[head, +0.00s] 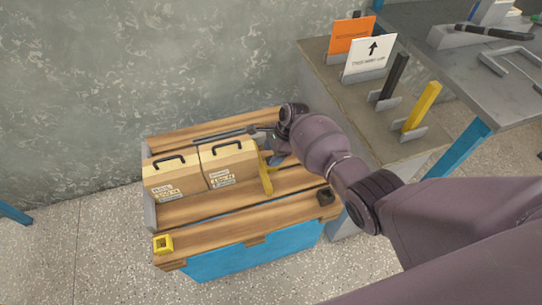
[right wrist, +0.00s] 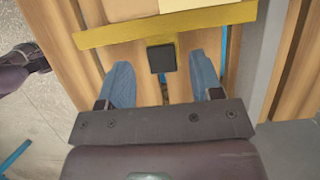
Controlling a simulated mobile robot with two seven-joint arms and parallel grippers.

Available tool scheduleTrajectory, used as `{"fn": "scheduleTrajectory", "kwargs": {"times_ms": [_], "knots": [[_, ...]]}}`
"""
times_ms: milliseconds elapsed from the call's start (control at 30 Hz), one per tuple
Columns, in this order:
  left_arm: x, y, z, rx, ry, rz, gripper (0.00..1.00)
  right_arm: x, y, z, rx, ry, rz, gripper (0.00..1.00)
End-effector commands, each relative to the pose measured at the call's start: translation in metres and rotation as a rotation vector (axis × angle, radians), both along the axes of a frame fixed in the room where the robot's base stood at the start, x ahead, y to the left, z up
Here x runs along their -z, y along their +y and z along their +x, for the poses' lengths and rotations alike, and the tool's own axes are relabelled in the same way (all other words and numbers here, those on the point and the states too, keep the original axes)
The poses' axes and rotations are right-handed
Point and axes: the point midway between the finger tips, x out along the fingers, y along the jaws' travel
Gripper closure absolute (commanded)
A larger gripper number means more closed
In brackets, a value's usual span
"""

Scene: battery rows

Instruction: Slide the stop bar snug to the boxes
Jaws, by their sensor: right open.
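The yellow stop bar (head: 266,174) stands across the wooden deck, just right of two tan boxes. The left box (head: 174,178) and right box (head: 229,164) stand side by side, each with a black handle. In the right wrist view the bar (right wrist: 165,29) crosses the top, close against a box (right wrist: 118,9); I cannot tell if they touch. A dark knob (right wrist: 162,59) sticks out from the bar. My right gripper (right wrist: 162,66) is open, its blue fingers on either side of the knob, apart from it.
The deck (head: 295,181) has lengthwise slots and a blue base (head: 255,258). A yellow square piece (head: 163,244) and a dark block (head: 325,196) sit on its front edge. A grey counter (head: 330,90) with signs and upright bars stands to the right.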

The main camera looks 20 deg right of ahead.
Motion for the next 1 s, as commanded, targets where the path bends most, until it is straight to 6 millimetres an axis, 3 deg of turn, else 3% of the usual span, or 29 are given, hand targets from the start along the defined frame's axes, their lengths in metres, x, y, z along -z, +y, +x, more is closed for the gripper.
{"fn": "scheduleTrajectory", "kwargs": {"times_ms": [33,100,400,1000], "knots": [[-0.011,0.0,0.005,-0.001,-0.02,-0.001,0.57,-0.02,-0.004,0.004,0.001,-0.014,-0.001,0.4],[-0.017,0.0,0.006,-0.002,-0.03,-0.002,0.57,-0.033,-0.009,0.005,0.001,-0.016,0.0,0.4],[-0.028,-0.003,0.001,-0.01,-0.036,-0.01,0.57,-0.074,-0.027,0.004,0.0,-0.011,0.0,0.4],[-0.028,-0.003,-0.001,-0.012,-0.029,-0.01,0.57,-0.081,-0.033,0.002,0.0,-0.002,0.0,0.4]]}}
